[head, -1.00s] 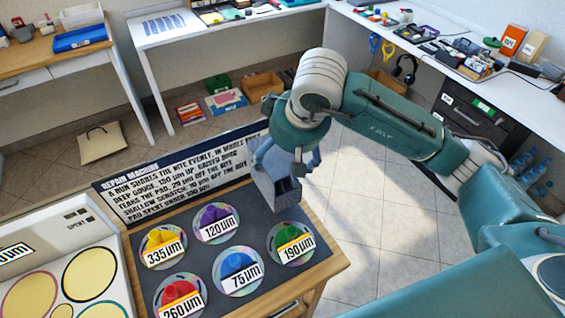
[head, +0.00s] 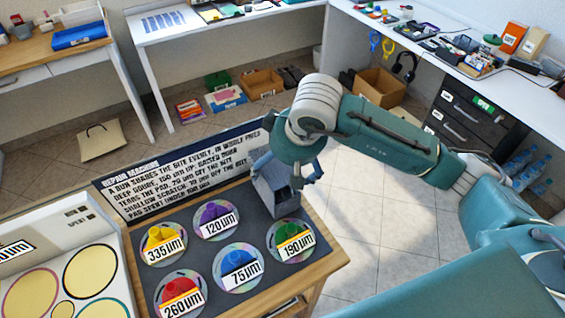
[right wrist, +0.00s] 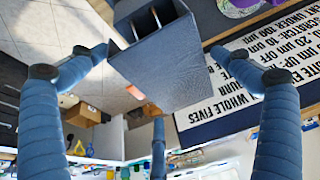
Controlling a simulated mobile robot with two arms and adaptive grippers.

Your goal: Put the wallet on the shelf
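The wallet, as I take it, is a grey-blue boxy thing (head: 279,197) with open slots at one end. It is over the far right corner of the dark mat; I cannot tell whether it rests there. It fills the top middle of the right wrist view (right wrist: 165,65). My right gripper (head: 285,172) has its fingers around it. In the wrist view the left finger meets its edge and the right finger is close beside it. The contact on the far side is hidden. My left gripper is not in view. I cannot pick out the shelf with certainty.
The dark mat (head: 195,252) holds several labelled discs with coloured knobs. A text board (head: 180,170) stands behind it. A machine with yellow pads (head: 60,225) is at left. White desks line the back and right; boxes (head: 262,83) lie on the floor. Open floor is right of the table.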

